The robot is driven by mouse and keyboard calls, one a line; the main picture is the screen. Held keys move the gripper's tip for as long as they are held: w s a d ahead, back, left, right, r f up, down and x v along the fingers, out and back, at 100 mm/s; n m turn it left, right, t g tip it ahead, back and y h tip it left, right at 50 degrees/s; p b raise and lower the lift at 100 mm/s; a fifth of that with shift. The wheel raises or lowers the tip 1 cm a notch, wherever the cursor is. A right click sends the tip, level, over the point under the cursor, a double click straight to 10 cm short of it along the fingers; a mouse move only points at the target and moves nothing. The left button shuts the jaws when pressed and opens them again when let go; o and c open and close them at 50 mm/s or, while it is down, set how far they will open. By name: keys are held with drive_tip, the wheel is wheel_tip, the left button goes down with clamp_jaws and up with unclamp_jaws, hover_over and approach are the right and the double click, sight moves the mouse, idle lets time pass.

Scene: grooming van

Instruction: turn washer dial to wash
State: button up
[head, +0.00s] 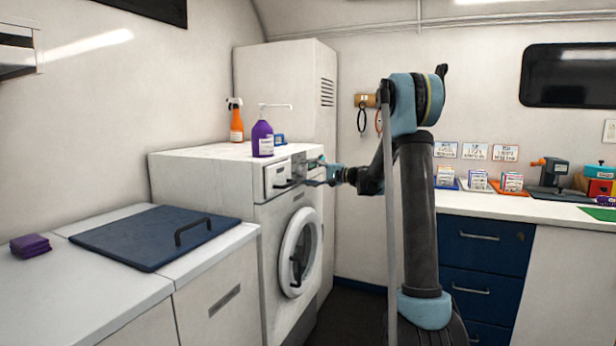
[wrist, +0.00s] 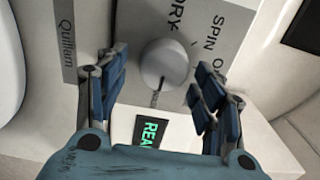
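The washer (head: 268,235) stands in the middle of the head view, with its round door (head: 300,252) on the front. Its round grey dial (wrist: 166,62) is on the control panel in the wrist view. The panel letters read DRY and SPIN, with another word partly cut off; I see no WASH label. A dark line runs from the dial's lower edge. My gripper (wrist: 160,74) is open, one finger on each side of the dial, with gaps between. In the head view, my gripper (head: 322,174) is at the washer's panel, and the dial is hard to make out.
A green-lit display (wrist: 150,131) is beside the dial. A purple bottle (head: 262,140) and an orange spray bottle (head: 236,122) stand on the washer. A blue lid with a handle (head: 150,236) lies on the left counter. A counter with blue drawers (head: 483,262) is at right.

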drive_tip(key=v, duration=1.2)
